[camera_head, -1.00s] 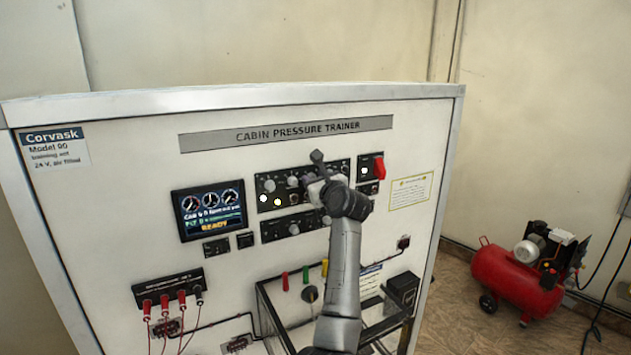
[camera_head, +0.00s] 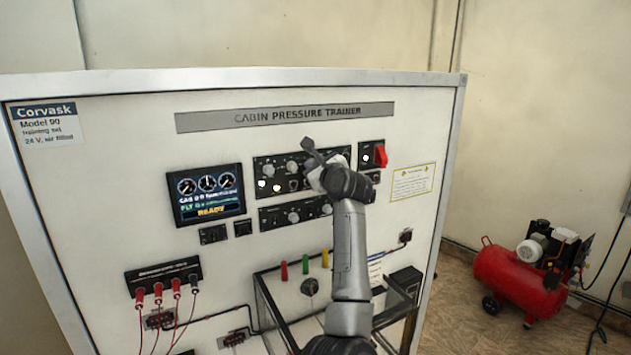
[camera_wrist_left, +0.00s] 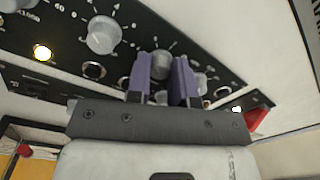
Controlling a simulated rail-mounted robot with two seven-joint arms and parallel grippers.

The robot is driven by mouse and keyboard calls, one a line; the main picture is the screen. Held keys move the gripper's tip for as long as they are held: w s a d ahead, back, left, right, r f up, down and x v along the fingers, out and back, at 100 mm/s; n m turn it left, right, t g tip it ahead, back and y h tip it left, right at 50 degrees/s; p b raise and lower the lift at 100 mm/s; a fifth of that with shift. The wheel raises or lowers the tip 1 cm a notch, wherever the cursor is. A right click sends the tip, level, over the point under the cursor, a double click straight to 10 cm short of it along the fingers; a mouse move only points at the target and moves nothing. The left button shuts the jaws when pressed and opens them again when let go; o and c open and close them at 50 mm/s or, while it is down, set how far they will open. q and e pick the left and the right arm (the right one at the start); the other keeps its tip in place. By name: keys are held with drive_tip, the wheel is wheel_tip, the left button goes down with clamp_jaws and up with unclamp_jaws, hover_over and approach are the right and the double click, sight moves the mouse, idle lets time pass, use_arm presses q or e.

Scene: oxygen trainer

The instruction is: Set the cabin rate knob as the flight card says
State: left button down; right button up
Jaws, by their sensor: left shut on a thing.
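The upper knob panel (camera_head: 262,166) is black, with several grey knobs and lit lamps, below the "CABIN PRESSURE TRAINER" sign. My left gripper (camera_head: 316,166) is at the right half of this panel and covers part of it. In the left wrist view, the purple fingers of my left gripper (camera_wrist_left: 163,80) are shut on a small grey knob (camera_wrist_left: 160,62). A larger knob (camera_wrist_left: 103,35) stands free to its left. The knob labels are too small to read, so I cannot tell the cabin rate knob by name. My right gripper is out of view.
A screen (camera_head: 206,194) left of the panel shows "READY". A red switch handle (camera_head: 381,155) sits just right of my gripper. A yellow-bordered card (camera_head: 413,181) has unreadable text. A glass-sided box (camera_head: 268,300) is below. A red compressor (camera_head: 515,275) stands on the floor right.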

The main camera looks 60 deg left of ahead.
use_arm(q)
drive_tip(key=shift+n+b, duration=3.05)
drive_tip(key=shift+n, duration=0.05)
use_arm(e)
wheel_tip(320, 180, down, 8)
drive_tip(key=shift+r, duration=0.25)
use_arm(q)
drive_tip(key=c, duration=1)
unclamp_jaws()
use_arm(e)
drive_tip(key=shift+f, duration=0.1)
use_arm(q)
drive_tip(key=s+d+b, duration=0.1)
drive_tip(key=d+b, duration=0.3)
drive_tip(key=d, duration=0.9)
drive_tip(key=shift+s+d+f, duration=0.15)
drive_tip(key=shift+s+d, duration=0.1)
drive_tip(key=shift+d, duration=0.1)
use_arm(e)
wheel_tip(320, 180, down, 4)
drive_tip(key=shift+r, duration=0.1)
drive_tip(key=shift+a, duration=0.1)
